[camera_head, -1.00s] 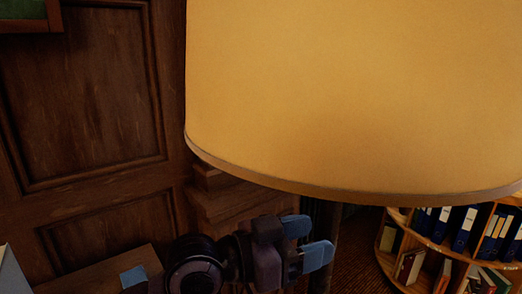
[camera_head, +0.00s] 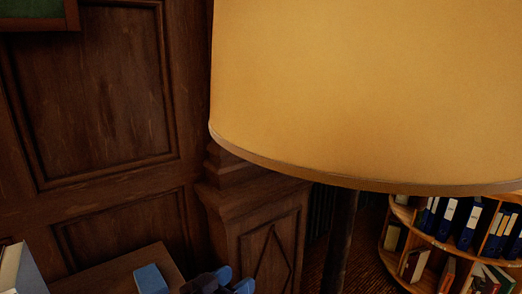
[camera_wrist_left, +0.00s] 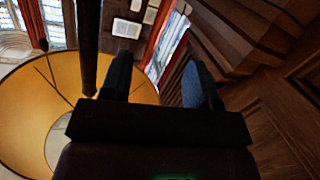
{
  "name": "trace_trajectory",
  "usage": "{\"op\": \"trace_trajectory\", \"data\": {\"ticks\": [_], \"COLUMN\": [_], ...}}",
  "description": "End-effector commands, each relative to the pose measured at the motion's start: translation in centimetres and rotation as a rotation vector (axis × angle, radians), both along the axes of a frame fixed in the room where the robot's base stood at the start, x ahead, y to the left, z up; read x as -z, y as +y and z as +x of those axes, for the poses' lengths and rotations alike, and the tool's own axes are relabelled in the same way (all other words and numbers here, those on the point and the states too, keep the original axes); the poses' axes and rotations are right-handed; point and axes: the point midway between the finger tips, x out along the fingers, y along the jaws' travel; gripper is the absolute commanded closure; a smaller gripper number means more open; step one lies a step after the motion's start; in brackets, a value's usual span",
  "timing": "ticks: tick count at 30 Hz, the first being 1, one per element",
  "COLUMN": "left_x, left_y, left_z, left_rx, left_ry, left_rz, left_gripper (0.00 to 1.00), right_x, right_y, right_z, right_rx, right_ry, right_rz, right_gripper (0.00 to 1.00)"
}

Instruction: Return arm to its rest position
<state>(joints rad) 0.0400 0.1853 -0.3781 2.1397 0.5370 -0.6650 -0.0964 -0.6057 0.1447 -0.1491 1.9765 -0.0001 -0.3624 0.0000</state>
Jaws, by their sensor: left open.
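My left gripper (camera_head: 233,281) shows at the bottom edge of the head view, with only its blue fingertips and a little of its dark body in sight. It is below the lampshade and left of the lamp pole. In the left wrist view my left gripper (camera_wrist_left: 158,82) has its two fingers spread apart with nothing between them. The rest of the left arm is cut off by the frame. My right gripper is in neither view.
A large yellow lampshade (camera_head: 370,90) on a dark pole (camera_head: 342,235) fills the upper right. A wooden surface (camera_head: 105,279) with a blue object (camera_head: 150,279) lies at lower left, beside a book (camera_head: 20,272). Wood panelling (camera_head: 95,90) stands behind; a curved bookshelf (camera_head: 435,245) is at right.

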Motion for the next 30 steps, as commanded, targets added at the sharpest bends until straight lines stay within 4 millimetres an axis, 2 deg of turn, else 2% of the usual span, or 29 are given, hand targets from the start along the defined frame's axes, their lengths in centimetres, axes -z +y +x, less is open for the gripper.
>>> {"op": "trace_trajectory", "data": {"ticks": [1,5,8,12,15,18,22,25,30], "left_x": [2.6,8.4,12.8,18.5,21.9,24.3,26.1,26.6,26.7], "left_y": [1.8,6.3,9.8,14.6,17.6,19.9,21.7,22.2,22.3], "left_z": [-0.3,-1.6,-3.5,-7.5,-10.8,-13.8,-16.4,-17.3,-17.4], "left_rx": [-0.062,-0.209,-0.313,-0.439,-0.51,-0.56,-0.595,-0.606,-0.607], "left_ry": [0.036,0.099,0.149,0.217,0.262,0.295,0.322,0.329,0.33], "left_rz": [0.013,0.064,0.115,0.205,0.273,0.333,0.384,0.403,0.406], "left_gripper": [0.45,0.45,0.45,0.45,0.45,0.45,0.45,0.45,0.45], "right_x": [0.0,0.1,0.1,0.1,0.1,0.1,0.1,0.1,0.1], "right_y": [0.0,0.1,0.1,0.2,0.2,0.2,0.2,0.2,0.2], "right_z": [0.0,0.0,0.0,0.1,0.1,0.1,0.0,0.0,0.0], "right_rx": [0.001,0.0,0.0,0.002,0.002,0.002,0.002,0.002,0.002], "right_ry": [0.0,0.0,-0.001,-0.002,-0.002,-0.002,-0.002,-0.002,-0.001], "right_rz": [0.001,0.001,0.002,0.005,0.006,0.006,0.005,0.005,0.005], "right_gripper": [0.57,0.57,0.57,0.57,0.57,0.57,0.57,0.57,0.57]}}
